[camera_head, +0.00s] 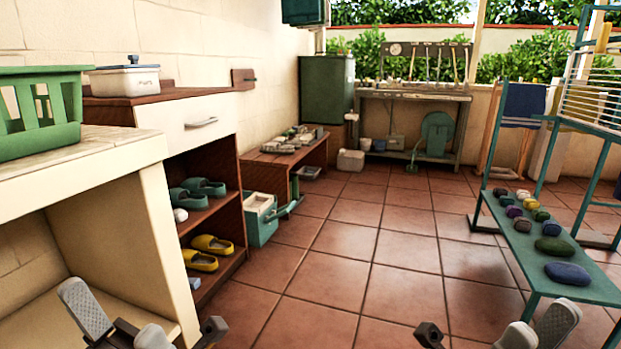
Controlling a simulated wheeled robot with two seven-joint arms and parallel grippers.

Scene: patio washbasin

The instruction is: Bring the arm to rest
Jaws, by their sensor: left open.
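My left gripper (122,325) is at the bottom left edge of the head view, in front of the cream counter. Its grey finger pads stand apart, with nothing seen between them. My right gripper (537,330) is at the bottom right edge, in front of the low green bench. Its pads show close together and the lower part is cut off, so I cannot tell whether it is open. No object is seen in it. Most of both arms is out of view.
The cream counter (88,157) with a green basket (40,112) is close on the left. A wooden cabinet (215,215) holds green and yellow clogs. The green bench (508,238) with several stones is on the right. The tiled floor (365,245) between is clear.

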